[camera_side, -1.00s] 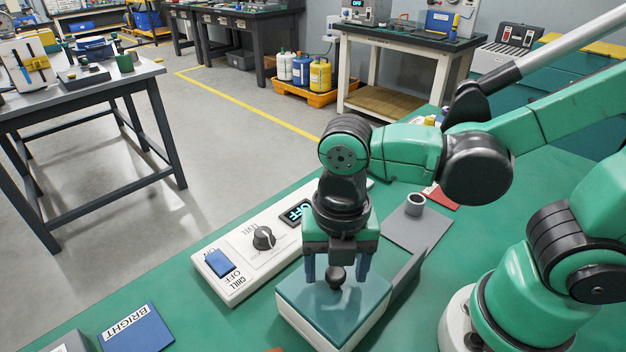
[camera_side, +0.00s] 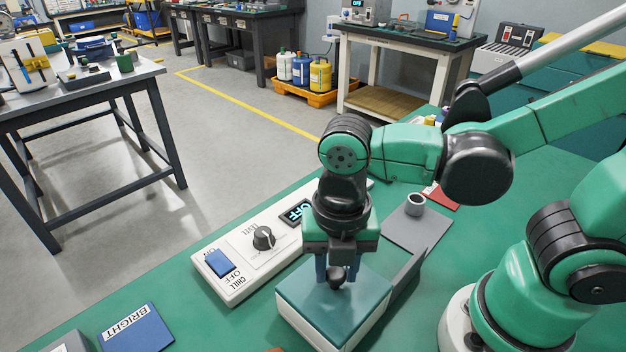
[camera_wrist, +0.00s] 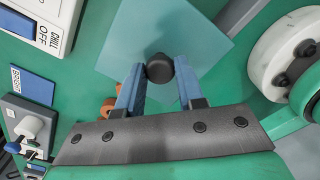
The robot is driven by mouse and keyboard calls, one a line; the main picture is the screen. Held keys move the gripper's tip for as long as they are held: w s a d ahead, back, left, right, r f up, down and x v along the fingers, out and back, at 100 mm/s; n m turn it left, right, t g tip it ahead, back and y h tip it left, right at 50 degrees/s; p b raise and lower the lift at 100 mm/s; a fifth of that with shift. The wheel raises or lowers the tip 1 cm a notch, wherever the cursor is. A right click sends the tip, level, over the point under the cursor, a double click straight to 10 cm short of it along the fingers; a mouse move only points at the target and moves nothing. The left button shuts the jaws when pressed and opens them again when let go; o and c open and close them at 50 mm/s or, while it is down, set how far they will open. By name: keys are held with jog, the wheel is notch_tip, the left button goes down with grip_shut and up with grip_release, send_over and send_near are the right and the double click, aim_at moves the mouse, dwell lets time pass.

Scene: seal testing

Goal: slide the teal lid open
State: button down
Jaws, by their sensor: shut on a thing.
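The teal lid (camera_side: 325,310) lies flat on top of a white box (camera_side: 365,330) on the green bench and covers its top. A round black knob (camera_side: 336,277) stands up from the lid. My gripper (camera_side: 337,275) is over the lid, pointing down, with its blue fingers shut on the knob. In the wrist view the gripper (camera_wrist: 159,78) has one finger on each side of the dark knob (camera_wrist: 160,67), and the pale teal lid (camera_wrist: 135,35) spreads beyond it. The inside of the box is hidden.
A white control panel (camera_side: 235,290) with a dial, a blue switch and a display reading OFF stands left of the box. A grey rail (camera_side: 408,268) extends behind the box to the right. A grey plate (camera_side: 430,237) with a small cup (camera_side: 415,204) is beyond. A blue BRIGHT block (camera_side: 137,332) lies at front left.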

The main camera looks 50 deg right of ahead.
jog(key=shift+d, duration=0.1)
dwell(0.7)
jog(key=d, duration=0.9)
jog(key=shift+d, duration=0.3)
jog(key=c, duration=0.5)
grip_release()
jog(key=shift+c, duration=0.2)
jog(key=shift+r, duration=2.8)
